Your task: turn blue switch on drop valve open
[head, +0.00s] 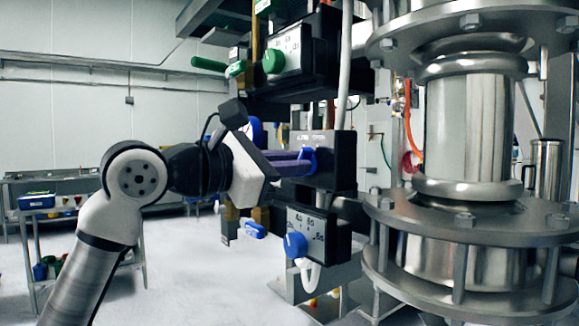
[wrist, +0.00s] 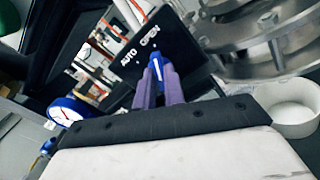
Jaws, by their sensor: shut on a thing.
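The blue switch (wrist: 157,66) sits on a black panel (wrist: 185,45) marked AUTO and OPEN in the wrist view. Its white-striped pointer aims up near the OPEN lettering; I cannot tell its exact setting. My gripper (wrist: 159,80) is shut on the blue switch, with one purple finger on each side. In the head view, my gripper (head: 304,162) reaches from the left to the front of the black box (head: 340,150). The blue switch (head: 313,155) shows there only partly, around the fingertips.
A lower black box carries another blue knob (head: 295,245) with a scale. The steel sifter column (head: 465,125) with bolted flanges stands close on the right. Open floor lies at left.

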